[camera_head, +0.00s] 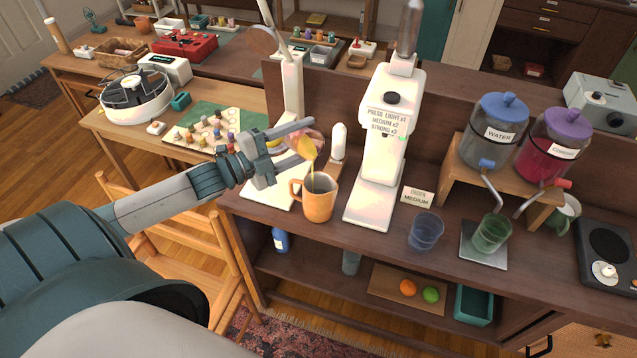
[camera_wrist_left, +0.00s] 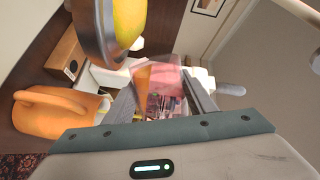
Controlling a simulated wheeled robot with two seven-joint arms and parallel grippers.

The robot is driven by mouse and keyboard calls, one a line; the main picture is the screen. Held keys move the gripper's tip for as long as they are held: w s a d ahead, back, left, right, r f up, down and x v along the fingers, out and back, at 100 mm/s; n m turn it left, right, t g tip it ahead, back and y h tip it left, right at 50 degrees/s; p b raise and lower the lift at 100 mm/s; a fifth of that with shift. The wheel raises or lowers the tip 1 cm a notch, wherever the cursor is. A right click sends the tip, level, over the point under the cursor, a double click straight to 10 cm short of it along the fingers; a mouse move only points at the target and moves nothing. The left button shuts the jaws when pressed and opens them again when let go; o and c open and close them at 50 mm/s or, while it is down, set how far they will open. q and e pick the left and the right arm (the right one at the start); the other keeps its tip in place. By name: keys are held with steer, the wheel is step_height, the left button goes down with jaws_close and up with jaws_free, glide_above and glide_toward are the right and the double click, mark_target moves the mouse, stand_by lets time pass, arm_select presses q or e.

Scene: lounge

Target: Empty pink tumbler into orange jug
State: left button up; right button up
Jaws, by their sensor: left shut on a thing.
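The pink tumbler (camera_head: 314,136) is translucent and tipped well over, with orange-yellow liquid at its lip. A thin yellow stream falls from it toward the open top of the orange jug (camera_head: 318,203). The jug stands upright on the counter, its handle to the left. My left gripper (camera_head: 297,142) is shut on the tumbler and holds it above the jug. In the left wrist view the tumbler (camera_wrist_left: 168,88) lies between the two fingers, with the jug (camera_wrist_left: 58,112) at the left. The liquid level inside the jug is hard to tell. My right gripper is not in view.
A white dispenser (camera_head: 380,150) stands right of the jug, and a white stand (camera_head: 290,95) behind my left gripper. A blue glass (camera_head: 425,232), a green glass (camera_head: 491,235) and two drink dispensers are further right. A chair (camera_head: 190,245) is below my left arm.

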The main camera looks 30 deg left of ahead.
arm_select(q)
steer(key=shift+s+d+f+m, duration=0.15)
steer(key=shift+d+f+m, duration=0.15)
steer(key=shift+m, duration=0.25)
steer(key=shift+s+d+f+m, duration=0.15)
steer(key=shift+d+m, duration=0.15)
steer(key=shift+m, duration=0.25)
stand_by(0.4)
steer(key=shift+d+f+m+b, duration=0.15)
steer(key=shift+f+m+b, duration=0.15)
steer(key=shift+m, duration=0.2)
